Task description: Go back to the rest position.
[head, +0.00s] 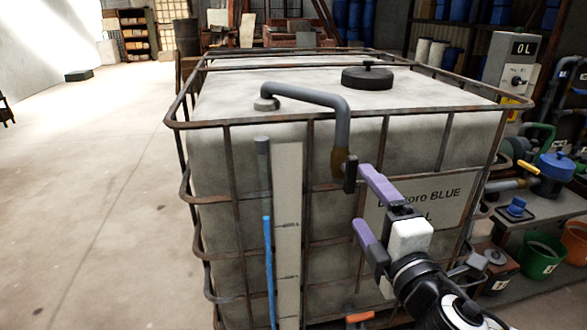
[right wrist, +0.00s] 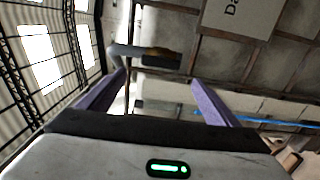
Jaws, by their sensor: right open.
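My right gripper (head: 362,198) is open in front of the caged tank, its two purple fingers apart. It also shows in the right wrist view (right wrist: 158,80), with nothing between the fingers. A grey bent pipe (head: 335,100) comes off the tank top and ends in a brown fitting with a black handle (head: 350,174). The upper finger's tip appears close to this handle; I cannot tell whether they touch. In the right wrist view the dark handle (right wrist: 160,61) lies beyond the fingertips. My left gripper is not in view.
The white tank (head: 240,180) in its rusty cage fills the middle, with a label partly hidden by my right gripper. A blue tube (head: 268,270) stands in front. At right are a control box (head: 510,65), a blue pump (head: 553,172) and a green bucket (head: 540,260).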

